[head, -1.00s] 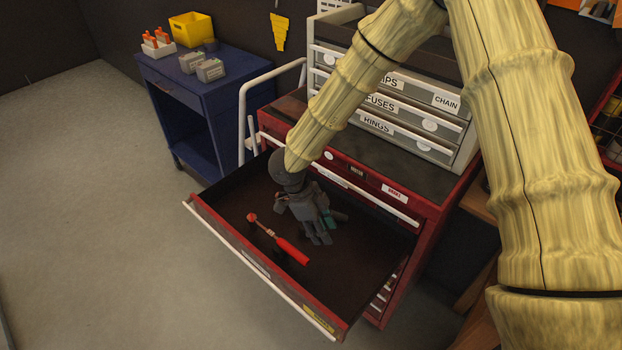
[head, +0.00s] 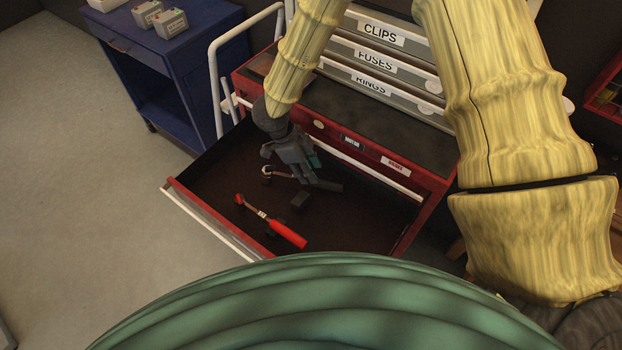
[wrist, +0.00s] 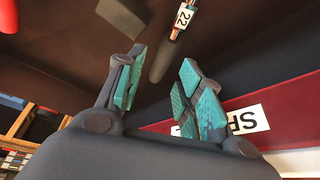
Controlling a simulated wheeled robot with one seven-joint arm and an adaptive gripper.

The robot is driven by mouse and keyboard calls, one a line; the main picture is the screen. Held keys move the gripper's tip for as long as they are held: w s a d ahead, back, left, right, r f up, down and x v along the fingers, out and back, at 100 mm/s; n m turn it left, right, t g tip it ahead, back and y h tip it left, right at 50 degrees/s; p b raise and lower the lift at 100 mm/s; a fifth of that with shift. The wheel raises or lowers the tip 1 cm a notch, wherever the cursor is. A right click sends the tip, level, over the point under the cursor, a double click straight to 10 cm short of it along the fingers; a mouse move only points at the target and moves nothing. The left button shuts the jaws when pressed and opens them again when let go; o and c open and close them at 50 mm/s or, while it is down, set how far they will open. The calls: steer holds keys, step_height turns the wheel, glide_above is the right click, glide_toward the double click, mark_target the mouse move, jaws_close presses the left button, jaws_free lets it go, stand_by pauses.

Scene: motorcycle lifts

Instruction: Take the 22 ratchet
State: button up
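The 22 ratchet (head: 283,174) lies in the open drawer near its back, partly hidden by my gripper (head: 306,176) in the head view. It has a metal head and a dark handle. In the wrist view, its white 22 tag and the dark handle (wrist: 162,62) show past the fingertips. My gripper is open there, with teal pads spread apart (wrist: 160,92) and nothing between them. The handle's end appears beyond the gap, and I cannot tell the exact distance.
A red-handled ratchet (head: 270,222) lies nearer the drawer front. A small dark block (head: 300,200) sits between the ratchets. The red cabinet face (head: 380,160) rises behind the open drawer (head: 210,234). A blue cart (head: 165,60) stands back left. A green ribbed shape covers the bottom.

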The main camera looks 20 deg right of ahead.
steer(key=shift+w+d+f, duration=0.1)
steer(key=shift+w+f, duration=0.25)
steer(key=shift+f, duration=0.2)
steer(key=shift+w+d+f, duration=0.1)
steer(key=shift+w+f, duration=0.25)
steer(key=shift+f, duration=0.2)
steer(key=p+x, duration=0.1)
steer(key=x, duration=0.1)
steer(key=p+x, duration=0.1)
steer(key=x, duration=0.1)
steer(key=shift+s, duration=0.4)
steer(key=shift+d+f+p, duration=0.1)
steer(key=shift+f+p, duration=0.2)
steer(key=shift+f, duration=0.05)
steer(key=shift+s, duration=0.1)
jaws_close()
